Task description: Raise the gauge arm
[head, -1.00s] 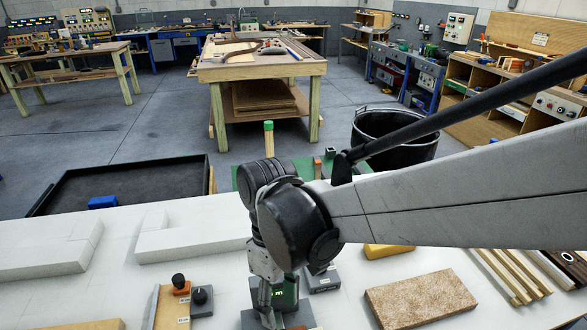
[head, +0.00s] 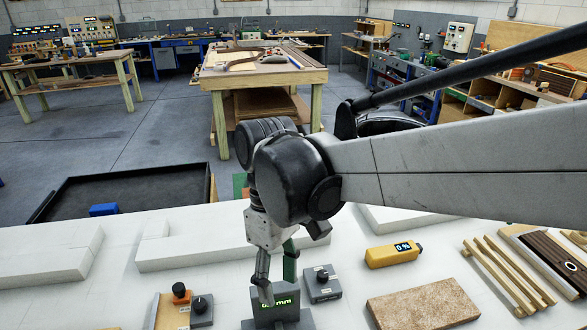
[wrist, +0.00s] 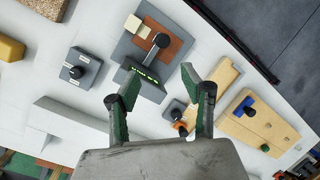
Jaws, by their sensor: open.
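The gauge (head: 278,317) is a dark grey block with a lit green display, at the bottom centre of the head view. In the wrist view the gauge (wrist: 127,46) shows a brown plate, pale pads and a dark arm with a round black knob (wrist: 162,41). Its arm appears to lie low over the plate; its exact height is hard to tell. My gripper (head: 277,287) is above the gauge, its fingers pointing down. In the wrist view my gripper (wrist: 160,77) is open, with green-lined fingers apart and nothing between them, near the display end of the gauge.
A small grey box with a knob (head: 322,284) stands right of the gauge, and a yellow meter (head: 393,255) beyond it. Orange and black knobs (head: 181,293) stand to the left. A cork-like block (head: 424,304) and wooden strips (head: 508,275) lie right. White blocks (head: 190,245) line the back.

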